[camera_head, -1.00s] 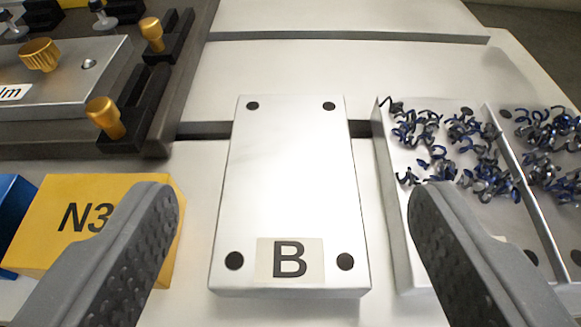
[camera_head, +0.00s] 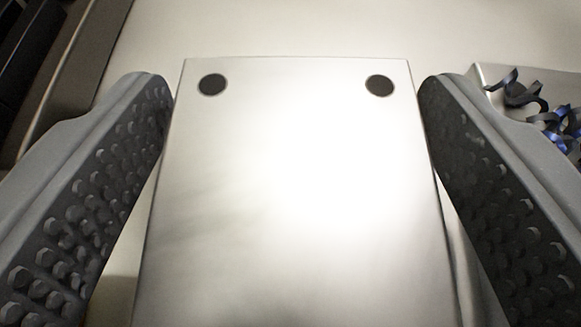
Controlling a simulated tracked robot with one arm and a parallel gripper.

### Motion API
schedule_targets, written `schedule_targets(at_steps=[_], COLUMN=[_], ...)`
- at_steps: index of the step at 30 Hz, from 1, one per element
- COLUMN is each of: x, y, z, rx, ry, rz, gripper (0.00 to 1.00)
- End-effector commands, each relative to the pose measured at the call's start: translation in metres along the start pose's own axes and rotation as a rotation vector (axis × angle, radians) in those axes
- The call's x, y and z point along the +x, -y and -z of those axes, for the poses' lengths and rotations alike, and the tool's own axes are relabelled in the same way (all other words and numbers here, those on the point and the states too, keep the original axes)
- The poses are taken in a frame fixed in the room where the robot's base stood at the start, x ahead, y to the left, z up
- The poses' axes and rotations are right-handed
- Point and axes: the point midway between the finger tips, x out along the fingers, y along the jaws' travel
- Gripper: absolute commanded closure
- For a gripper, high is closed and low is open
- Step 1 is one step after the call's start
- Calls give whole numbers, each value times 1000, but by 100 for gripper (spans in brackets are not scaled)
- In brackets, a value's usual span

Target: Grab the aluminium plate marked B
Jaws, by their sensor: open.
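The aluminium plate (camera_head: 290,190) fills the middle of the view, bright and smooth, with two dark round holes near its far edge. Its near end and the B label are out of the frame now. My gripper (camera_head: 296,88) is open, with one grey studded finger on each side of the plate. The fingertips are close beside the plate's left and right edges near its far end. I cannot tell whether either finger touches it.
A metal tray (camera_head: 482,76) with blue and dark curled shavings (camera_head: 530,95) is close by the right finger. A dark fixture edge (camera_head: 75,70) runs along the upper left. The pale surface (camera_head: 290,28) beyond the plate is clear.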

Motion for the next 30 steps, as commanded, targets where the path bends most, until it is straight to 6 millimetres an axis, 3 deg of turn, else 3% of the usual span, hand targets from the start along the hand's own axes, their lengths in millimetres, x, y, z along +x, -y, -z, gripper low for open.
schedule_targets(at_steps=[4,11,16,25,30], x=[13,14,14,13,8], y=[-1,-1,-1,-1,-1], z=[1,1,1,3,15], rx=[0,0,0,0,0], ry=[-1,0,0,-1,-4], rz=[-1,-2,-2,-2,-2], gripper=[31,31,75,76,76])
